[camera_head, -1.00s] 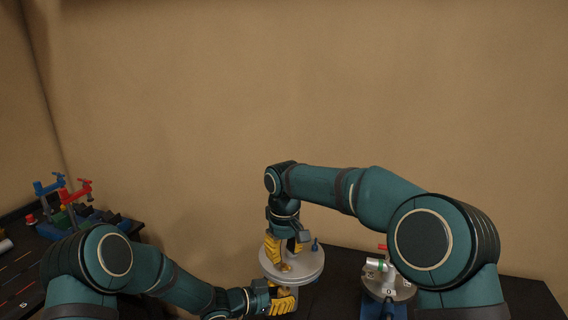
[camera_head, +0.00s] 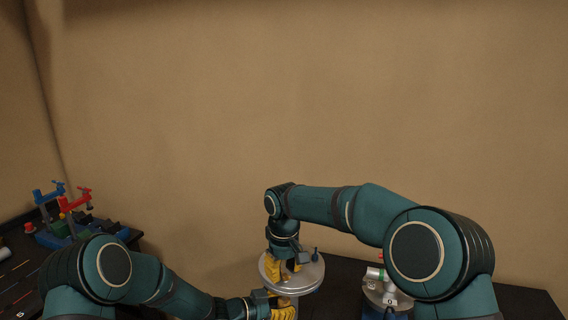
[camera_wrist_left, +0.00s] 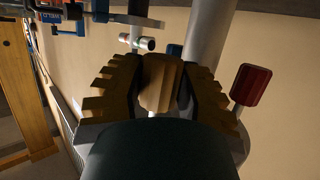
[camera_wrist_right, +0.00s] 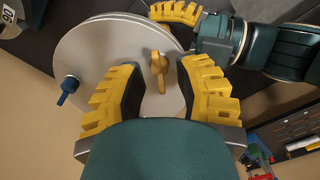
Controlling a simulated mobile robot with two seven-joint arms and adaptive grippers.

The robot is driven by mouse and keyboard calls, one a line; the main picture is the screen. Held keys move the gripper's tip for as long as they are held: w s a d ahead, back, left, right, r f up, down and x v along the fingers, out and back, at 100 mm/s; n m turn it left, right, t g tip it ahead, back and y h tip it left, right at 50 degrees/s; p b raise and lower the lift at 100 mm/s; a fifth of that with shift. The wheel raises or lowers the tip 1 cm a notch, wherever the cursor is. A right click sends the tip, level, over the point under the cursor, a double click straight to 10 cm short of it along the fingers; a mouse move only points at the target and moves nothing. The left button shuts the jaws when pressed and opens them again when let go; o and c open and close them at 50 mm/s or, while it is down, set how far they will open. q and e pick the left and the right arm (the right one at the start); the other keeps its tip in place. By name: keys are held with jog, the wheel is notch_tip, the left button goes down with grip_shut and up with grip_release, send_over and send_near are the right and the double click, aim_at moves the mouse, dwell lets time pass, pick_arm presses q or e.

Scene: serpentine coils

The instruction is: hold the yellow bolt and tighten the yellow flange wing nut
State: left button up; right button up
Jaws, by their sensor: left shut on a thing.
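The yellow flange wing nut (camera_wrist_right: 158,68) sits on top of a round metal plate (camera_wrist_right: 95,45) in the right wrist view. My right gripper (camera_head: 284,270) is just above the plate, pointing down. Its fingers are apart on either side of the wing nut; I see no contact with it. The yellow bolt (camera_wrist_left: 160,82) is between the fingers of my left gripper (camera_head: 284,312), at the plate's underside. The left gripper is shut on it. In the head view the bolt and wing nut are hidden by the grippers.
A blue wing nut (camera_wrist_right: 67,88) is near the plate's edge. A red-handled part (camera_wrist_left: 250,85) and a metal post (camera_wrist_left: 210,35) are close to my left gripper. Another fixture (camera_head: 385,290) stands right of the plate. Blue and red clamps (camera_head: 65,205) are far left.

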grip_shut()
jog(key=m, duration=0.4)
jog(key=shift+m, duration=0.4)
jog(key=shift+m, duration=2.4)
